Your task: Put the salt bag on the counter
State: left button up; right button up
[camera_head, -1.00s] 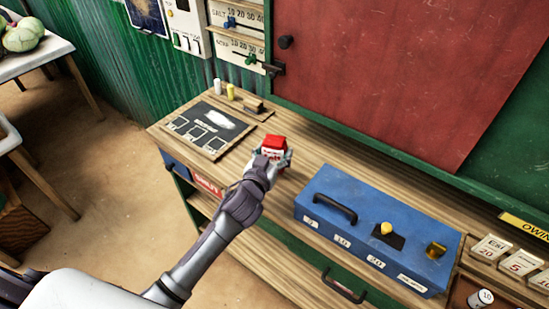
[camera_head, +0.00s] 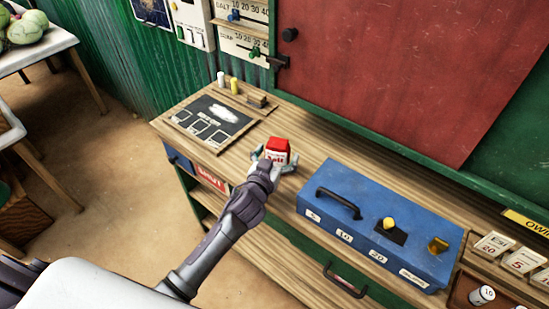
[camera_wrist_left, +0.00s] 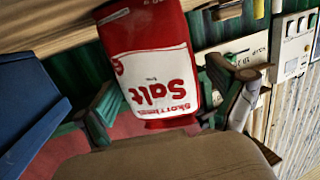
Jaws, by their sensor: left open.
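The salt bag (camera_head: 278,150) is red with a white label and stands upright on the wooden counter (camera_head: 314,147), left of the blue box. My left gripper (camera_head: 272,164) is open, with its fingers spread on either side of the bag's near face. In the left wrist view the salt bag (camera_wrist_left: 155,70) appears upside down between the open fingers (camera_wrist_left: 165,105). I cannot tell whether a finger touches it. My right gripper is not in view.
A blue cash box (camera_head: 375,232) with a black handle stands right of the bag. A dark slate board (camera_head: 210,122) lies to the left, with small yellow and white pieces behind it. A red board (camera_head: 400,75) rises behind the counter. Price cards (camera_head: 523,262) stand at the far right.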

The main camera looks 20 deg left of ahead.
pick_arm(q)
jog(key=s, duration=0.3)
jog(key=s+r+b, duration=0.1)
jog(key=s, duration=0.6)
jog(key=shift+s+a+r, duration=0.2)
jog(key=shift+a, duration=0.1)
jog(key=shift+s+r, duration=0.2)
jog(key=shift+s, duration=0.5)
